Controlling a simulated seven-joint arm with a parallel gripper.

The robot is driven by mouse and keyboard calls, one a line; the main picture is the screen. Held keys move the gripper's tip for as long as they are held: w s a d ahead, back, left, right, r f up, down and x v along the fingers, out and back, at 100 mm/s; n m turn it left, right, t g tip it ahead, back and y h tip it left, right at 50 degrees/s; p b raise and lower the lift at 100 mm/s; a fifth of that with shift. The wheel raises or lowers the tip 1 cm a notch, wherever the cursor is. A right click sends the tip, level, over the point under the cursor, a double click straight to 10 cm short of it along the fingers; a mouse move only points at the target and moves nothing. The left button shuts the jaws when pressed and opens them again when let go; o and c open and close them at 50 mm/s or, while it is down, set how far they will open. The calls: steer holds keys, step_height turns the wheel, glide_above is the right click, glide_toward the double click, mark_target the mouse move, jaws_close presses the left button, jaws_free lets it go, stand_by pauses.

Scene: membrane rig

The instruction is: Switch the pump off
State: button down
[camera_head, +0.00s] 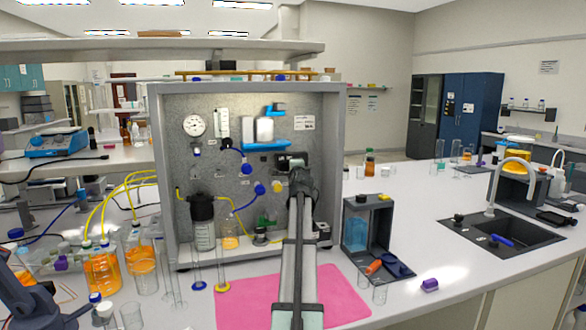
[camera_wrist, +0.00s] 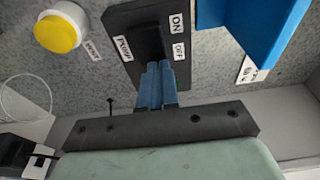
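The pump switch is a black plate with a dark rocker (camera_wrist: 146,38), in the upper middle of the wrist view. White labels on the plate read PUMP, ON and OFF. My gripper (camera_wrist: 158,68) has its two blue fingers close together, with nothing seen between them. The fingertips are at the lower part of the rocker; I cannot tell whether they touch it. They hide that part, so the rocker's tilt is unclear. In the head view my arm covers most of the switch area on the grey panel (camera_head: 225,110).
A yellow button (camera_wrist: 57,32) on a white base sits left of the switch. A blue holder (camera_wrist: 265,25) juts out at the right, close to the switch. In the head view, a black-capped bottle (camera_head: 203,225) and a pink mat (camera_head: 340,295) are near my arm.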

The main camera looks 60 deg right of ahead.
steer(key=s+a, duration=0.8)
steer(key=s, duration=0.3)
steer(key=shift+s, duration=0.3)
